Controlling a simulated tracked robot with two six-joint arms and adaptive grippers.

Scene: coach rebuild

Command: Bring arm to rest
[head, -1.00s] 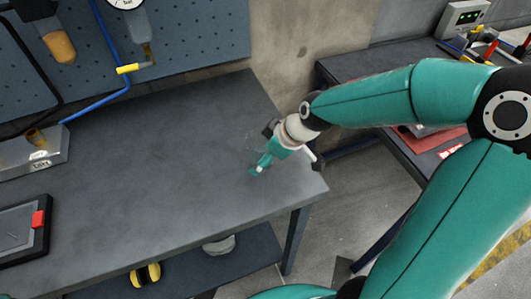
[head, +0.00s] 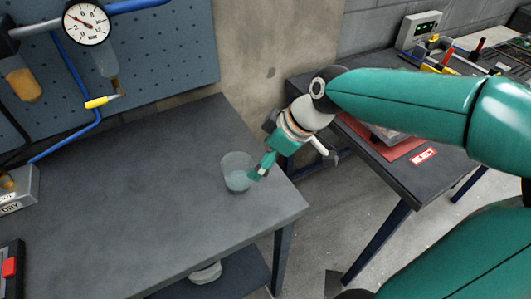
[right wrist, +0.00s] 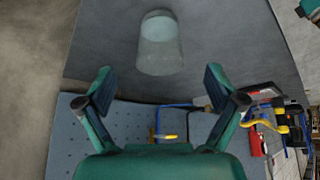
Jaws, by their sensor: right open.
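My right arm comes in from the right in the head view, teal with a white wrist. My right gripper (head: 257,174) is above the right end of the grey workbench (head: 130,200). In the right wrist view its two fingers (right wrist: 160,88) are spread apart with nothing between them. A clear glass (head: 236,172) stands on the bench just left of the fingertips. It also shows in the right wrist view (right wrist: 160,45), beyond the open fingers and apart from them. My left gripper is not in view.
A second dark bench (head: 400,180) at the right holds a red mat (head: 405,147), tools and a box with green lights (head: 420,30). A blue pegboard (head: 160,50) with a gauge (head: 86,24) and blue pipe stands behind. The bench's middle is clear.

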